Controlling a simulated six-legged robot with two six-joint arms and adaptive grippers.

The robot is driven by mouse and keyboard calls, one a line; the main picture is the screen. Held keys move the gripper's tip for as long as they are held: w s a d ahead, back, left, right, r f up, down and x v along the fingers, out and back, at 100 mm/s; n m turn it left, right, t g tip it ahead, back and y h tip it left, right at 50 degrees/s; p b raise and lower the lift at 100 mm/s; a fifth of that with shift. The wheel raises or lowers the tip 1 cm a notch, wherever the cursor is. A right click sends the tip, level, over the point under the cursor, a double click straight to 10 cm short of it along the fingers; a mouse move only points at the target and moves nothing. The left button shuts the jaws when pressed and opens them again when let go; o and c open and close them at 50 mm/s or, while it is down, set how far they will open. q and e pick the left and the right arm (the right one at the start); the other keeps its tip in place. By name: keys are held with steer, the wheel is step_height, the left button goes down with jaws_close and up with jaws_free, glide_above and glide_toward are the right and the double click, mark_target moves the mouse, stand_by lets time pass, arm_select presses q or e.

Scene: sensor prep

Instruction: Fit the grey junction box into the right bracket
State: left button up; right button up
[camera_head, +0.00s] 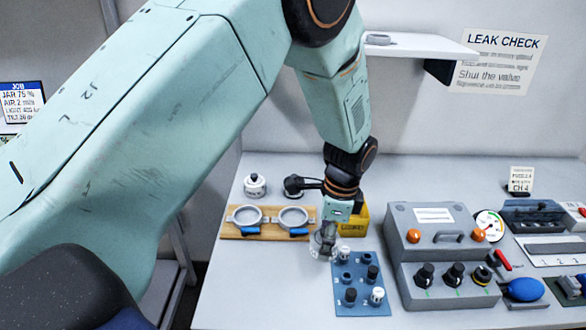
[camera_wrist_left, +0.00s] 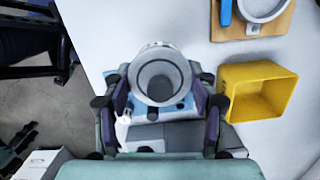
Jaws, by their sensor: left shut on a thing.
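My left gripper (camera_head: 323,243) is shut on a round, light grey piece with a dark hollow centre (camera_wrist_left: 160,76), which I take to be the grey junction box. In the left wrist view it sits between the two fingers. In the head view the gripper mostly hides it, near the back left corner of a blue panel. The right bracket (camera_head: 281,220) is a grey ring with a blue lever on a wooden board (camera_head: 233,232), left of the gripper. It is empty and partly shows in the wrist view (camera_wrist_left: 262,20). My right gripper is out of view.
The left bracket (camera_head: 234,218) on the board also looks empty. A yellow bin (camera_head: 354,223) stands close behind the gripper. The blue panel (camera_head: 345,303) carries several small knobs or jars. A grey control box (camera_head: 420,236) stands to the right. The table's left edge is near the board.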

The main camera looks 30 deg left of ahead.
arm_select(q)
steer(key=w+a+r+m+t+p, duration=0.1)
steer(key=w+a+r+m+p, duration=0.3)
steer(key=m, duration=0.4)
arm_select(e)
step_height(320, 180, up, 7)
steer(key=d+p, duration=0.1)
steer(key=p, duration=0.1)
arm_select(q)
steer(key=m+b, duration=0.2)
steer(key=m, duration=0.4)
glide_above(294, 220)
steer(key=shift+d+f+t, duration=0.1)
steer(key=shift+f+t, duration=0.2)
steer(key=shift+f, duration=1.65)
steer(key=shift+a+f+b, duration=0.15)
steer(key=shift+f+b, duration=0.25)
steer(key=shift+f, duration=0.1)
steer(key=shift+a+f+b, duration=0.15)
steer(key=shift+f+b, duration=0.2)
steer(key=shift+f, duration=0.15)
steer(key=shift+d+f, duration=0.15)
steer(key=shift+f, duration=0.15)
steer(key=shift+d+b, duration=0.1)
steer(key=shift+b, duration=0.2)
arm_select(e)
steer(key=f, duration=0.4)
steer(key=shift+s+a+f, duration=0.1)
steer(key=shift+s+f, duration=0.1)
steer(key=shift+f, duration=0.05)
